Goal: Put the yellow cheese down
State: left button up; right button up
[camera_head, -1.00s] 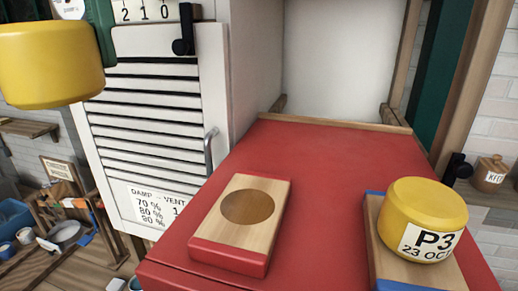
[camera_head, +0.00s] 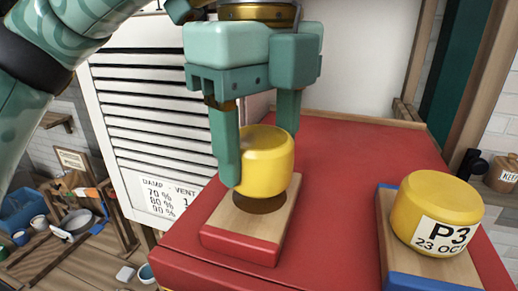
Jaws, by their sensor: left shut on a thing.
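A yellow cheese (camera_head: 265,165) is held between the two fingers of my left gripper (camera_head: 257,150), which points down from above. The cheese is upright over the dark round spot (camera_head: 262,203) of a wooden board with a red front end (camera_head: 240,243). I cannot tell whether it touches the board. A second yellow cheese (camera_head: 437,205), with a "P3 23 OCT" label, sits on a wooden board with a blue front end (camera_head: 425,283) at the right. My right gripper is not in view.
Both boards lie on a red surface (camera_head: 340,170) with a wooden strip at its back. A white louvred door (camera_head: 140,120) stands at the left. The red surface is bare between the boards. A stone-coloured jar (camera_head: 502,175) stands at the far right.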

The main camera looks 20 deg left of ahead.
aim_at(260, 136)
pick_arm(q)
jog(key=shift+w+f, duration=0.1)
jog(key=shift+f, duration=0.8)
jog(key=shift+f, duration=0.2)
jog(key=o, duration=1.2)
jog(key=shift+c, duration=0.2)
jog(key=shift+r, duration=0.1)
notch_tip(260, 136, up, 12)
jog(key=shift+r, duration=0.15)
